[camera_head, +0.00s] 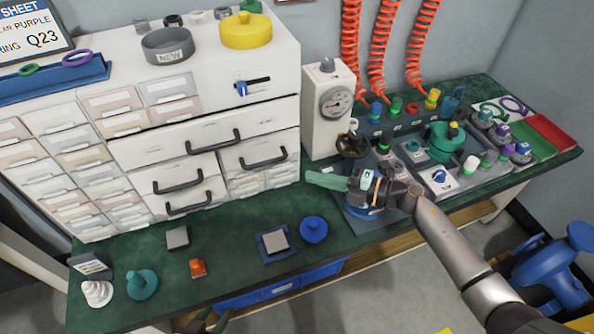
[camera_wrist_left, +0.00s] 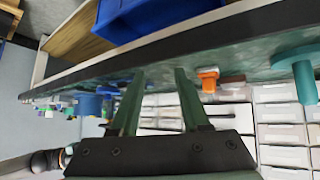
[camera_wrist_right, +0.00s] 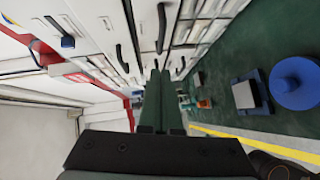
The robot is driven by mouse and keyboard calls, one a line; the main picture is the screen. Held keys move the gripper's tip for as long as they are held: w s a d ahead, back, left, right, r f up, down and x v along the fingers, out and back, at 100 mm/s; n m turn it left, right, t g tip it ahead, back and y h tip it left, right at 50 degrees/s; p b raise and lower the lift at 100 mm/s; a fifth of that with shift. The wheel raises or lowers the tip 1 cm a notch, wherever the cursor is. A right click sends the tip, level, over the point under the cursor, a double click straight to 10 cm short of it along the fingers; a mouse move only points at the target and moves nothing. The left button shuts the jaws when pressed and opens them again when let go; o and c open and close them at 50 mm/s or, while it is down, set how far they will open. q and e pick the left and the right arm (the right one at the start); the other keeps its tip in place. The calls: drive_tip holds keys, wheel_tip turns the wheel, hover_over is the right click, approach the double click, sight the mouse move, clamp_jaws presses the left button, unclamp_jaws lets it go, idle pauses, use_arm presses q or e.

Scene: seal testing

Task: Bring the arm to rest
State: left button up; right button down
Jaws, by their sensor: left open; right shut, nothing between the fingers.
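My right arm reaches in from the right over the green worktop. Its gripper (camera_head: 308,178) points left in front of the drawer cabinet, above the worktop. In the right wrist view its two fingers (camera_wrist_right: 160,76) lie together with nothing between them. My left gripper (camera_head: 206,318) shows only by its fingertips at the bottom edge of the head view, in front of the worktop's front edge. In the left wrist view its fingers (camera_wrist_left: 155,75) stand apart, with an empty gap between them.
The drawer cabinet (camera_head: 205,133) stands at the back left. A gauge press (camera_head: 328,105) stands behind my right gripper. An orange piece (camera_head: 197,268), a teal part (camera_head: 142,284) and a blue round part (camera_head: 313,229) sit on the worktop (camera_head: 225,262). A blue bin (camera_head: 280,287) hangs below the front edge.

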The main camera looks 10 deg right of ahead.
drive_tip(key=s+d+m+t+h+p, duration=0.55)
drive_tip(key=s+m+t+h, duration=0.2)
drive_tip(key=m, duration=0.85)
drive_tip(key=s+f+m+g+h+p, duration=0.1)
drive_tip(key=s+f+m+g, duration=0.1)
drive_tip(key=s, duration=0.3)
drive_tip(key=s+d+f+m+g+h, duration=0.1)
drive_tip(key=s+f+m+g+h, duration=0.1)
drive_tip(key=s+m, duration=0.3)
drive_tip(key=s+f+m+g+h+p, duration=0.1)
drive_tip(key=s+f+m+g, duration=0.1)
drive_tip(key=s, duration=0.4)
wheel_tip(320, 180, down, 2)
drive_tip(key=shift+d+m+h+p, duration=0.3)
drive_tip(key=shift+m+h, duration=0.05)
drive_tip(key=shift+m, duration=0.45)
